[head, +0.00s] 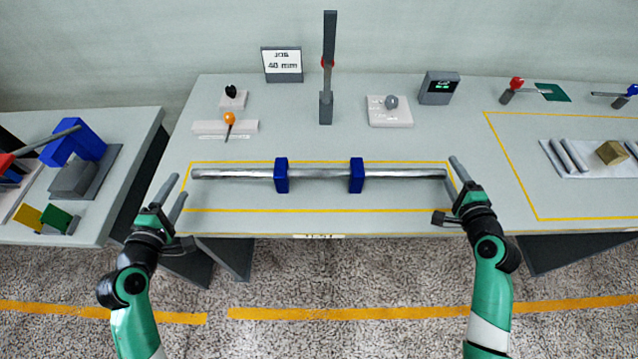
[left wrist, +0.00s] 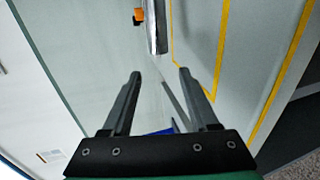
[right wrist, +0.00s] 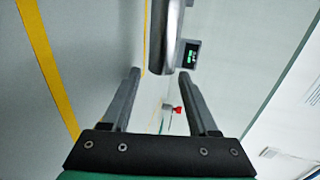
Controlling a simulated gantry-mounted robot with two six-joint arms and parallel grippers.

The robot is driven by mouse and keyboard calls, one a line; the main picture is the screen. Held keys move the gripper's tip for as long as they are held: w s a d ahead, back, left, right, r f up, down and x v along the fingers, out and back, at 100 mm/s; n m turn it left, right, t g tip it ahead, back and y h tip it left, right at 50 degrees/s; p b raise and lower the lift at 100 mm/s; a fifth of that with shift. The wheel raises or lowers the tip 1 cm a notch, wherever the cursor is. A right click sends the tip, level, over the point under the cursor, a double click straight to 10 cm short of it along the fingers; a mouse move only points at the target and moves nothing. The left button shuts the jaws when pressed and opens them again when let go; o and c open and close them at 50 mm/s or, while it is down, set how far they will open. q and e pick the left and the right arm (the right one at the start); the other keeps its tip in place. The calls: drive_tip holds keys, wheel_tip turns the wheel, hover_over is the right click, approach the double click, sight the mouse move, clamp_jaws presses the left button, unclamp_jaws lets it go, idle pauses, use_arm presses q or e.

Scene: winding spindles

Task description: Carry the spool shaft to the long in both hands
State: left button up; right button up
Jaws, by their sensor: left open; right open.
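The spool shaft (head: 320,174) is a long grey metal bar lying left to right inside a yellow-outlined area of the table. Two blue blocks (head: 281,175) and (head: 356,175) sit around it near its middle. My left gripper (head: 179,186) is open and empty, just beyond the shaft's left end. My right gripper (head: 460,172) is open and empty, just beyond the right end. One shaft end shows ahead of the fingers in the left wrist view (left wrist: 157,30), the other in the right wrist view (right wrist: 171,40). Both ends are apart from the fingers.
A dark upright post (head: 328,70) stands behind the shaft. A job sign (head: 283,64), a small display (head: 439,88) and white-based fixtures (head: 390,111) stand at the back. A second yellow-outlined area at right holds several grey rods on a white plate (head: 587,172). A side table (head: 115,140) stands at left.

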use_arm(q)
drive_tip(key=v, duration=0.5)
drive_tip(key=shift+s+r, duration=0.1)
drive_tip(key=shift+s, duration=0.2)
use_arm(e)
drive_tip(key=shift+s, duration=0.1)
drive_tip(key=v, duration=1.2)
